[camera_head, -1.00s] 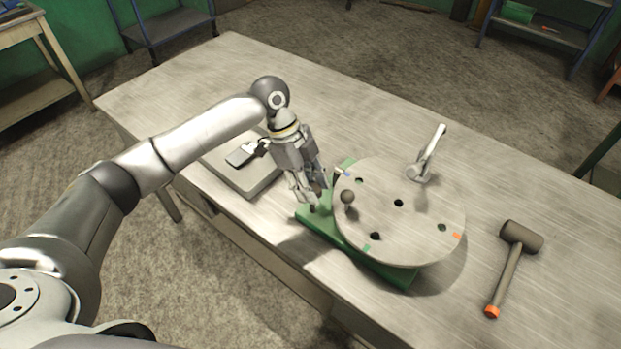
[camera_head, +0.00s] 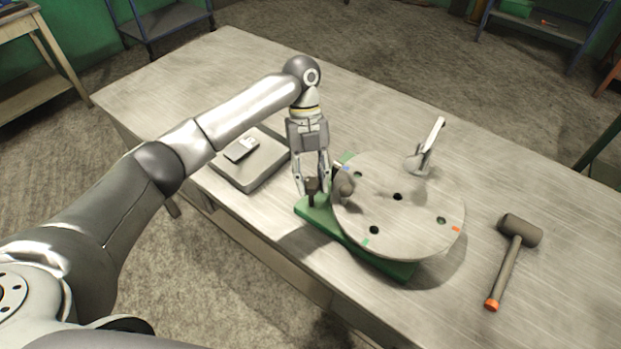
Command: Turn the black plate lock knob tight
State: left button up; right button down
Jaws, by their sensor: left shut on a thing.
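The round grey plate (camera_head: 400,225) lies on a green base (camera_head: 385,263), with several holes and coloured marks on its face. The black lock knob (camera_head: 312,186) stands on a dark stem at the green base's left end, beside the plate. My left gripper (camera_head: 313,187) points down with its fingers on either side of the knob and is shut on it; the fingers hide part of it. A dark ball-topped handle (camera_head: 345,184) stands on the plate's left edge, close to my right-hand finger. My right gripper is not in view.
A metal lever (camera_head: 428,148) stands at the plate's far edge. A mallet (camera_head: 513,258) with an orange handle end lies to the right. A grey slab (camera_head: 255,172) with a small pale-and-dark piece (camera_head: 242,148) lies behind left.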

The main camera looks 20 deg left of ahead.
pick_arm(q)
jog(key=shift+m, duration=0.6)
jog(key=o, duration=1)
jog(key=v, duration=1.2)
jog(key=shift+d, duration=0.2)
